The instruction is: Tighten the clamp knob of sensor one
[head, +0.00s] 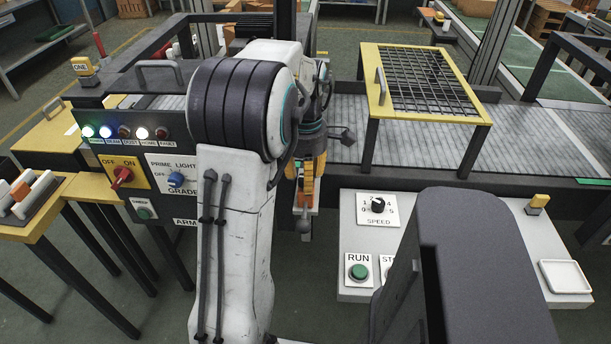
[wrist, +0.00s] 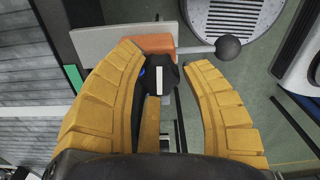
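A dark knob with a white bar mark (wrist: 159,80) shows between my fingers in the wrist view. It sits just below an orange block (wrist: 150,43) on a grey plate (wrist: 95,40). My gripper (wrist: 166,60) is open, its yellow fingers on either side of the knob. The right finger is apart from it; I cannot tell whether the left touches. In the head view my gripper (head: 306,190) points down at the conveyor's near side, and my arm hides the knob. A yellow tag reading ONE (head: 81,67) stands at the upper left.
A grey ball-ended lever (wrist: 229,46) lies right of the fingertips. A control panel with switches (head: 124,177) stands left of my arm. A white console (head: 350,240) with a RUN button is at right. A yellow-framed mesh guard (head: 481,133) spans the conveyor (head: 530,140).

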